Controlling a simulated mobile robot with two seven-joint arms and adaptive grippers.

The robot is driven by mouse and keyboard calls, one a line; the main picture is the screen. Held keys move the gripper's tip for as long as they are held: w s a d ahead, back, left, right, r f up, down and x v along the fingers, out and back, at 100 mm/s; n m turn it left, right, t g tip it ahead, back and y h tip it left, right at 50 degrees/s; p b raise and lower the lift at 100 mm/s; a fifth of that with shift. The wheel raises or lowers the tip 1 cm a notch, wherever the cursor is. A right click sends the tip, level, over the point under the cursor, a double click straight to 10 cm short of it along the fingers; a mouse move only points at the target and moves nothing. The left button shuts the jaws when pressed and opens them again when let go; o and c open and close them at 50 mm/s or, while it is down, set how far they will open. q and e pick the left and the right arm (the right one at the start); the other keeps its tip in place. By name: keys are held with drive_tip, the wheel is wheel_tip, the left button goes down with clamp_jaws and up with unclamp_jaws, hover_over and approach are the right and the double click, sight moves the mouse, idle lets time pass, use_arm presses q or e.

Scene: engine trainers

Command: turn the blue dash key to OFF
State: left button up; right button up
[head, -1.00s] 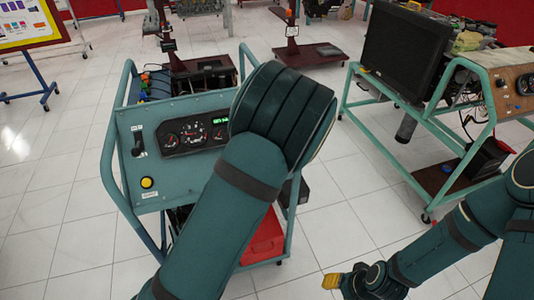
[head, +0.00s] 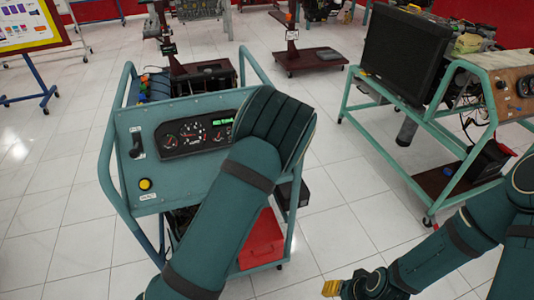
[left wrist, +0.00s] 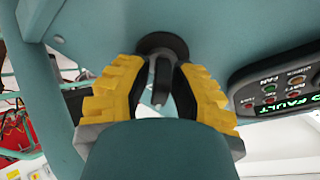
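The blue dash panel (head: 175,185) stands on a teal tube frame left of centre in the head view. In the left wrist view the dash key (left wrist: 161,82) is a dark narrow grip standing out of a round black switch base (left wrist: 163,46). My left gripper (left wrist: 160,75) has its yellow-padded fingers on either side of the key, apart from each other; contact with the key cannot be made out. In the head view my left arm hides this gripper and the key. My right gripper (head: 332,287) is low at the bottom, small and seen partly, well away from the panel.
The gauge cluster (head: 195,134) has a lit green display; in the wrist view the display (left wrist: 297,108) reads FAULT at its visible end. A yellow button (head: 145,184) and a black lever (head: 137,143) are on the panel's left. Another trainer (head: 405,55) stands right. Tiled floor between is clear.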

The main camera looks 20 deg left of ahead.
use_arm(q)
drive_tip(key=shift+s, duration=0.1)
clamp_jaws()
use_arm(e)
drive_tip(key=shift+s, duration=0.1)
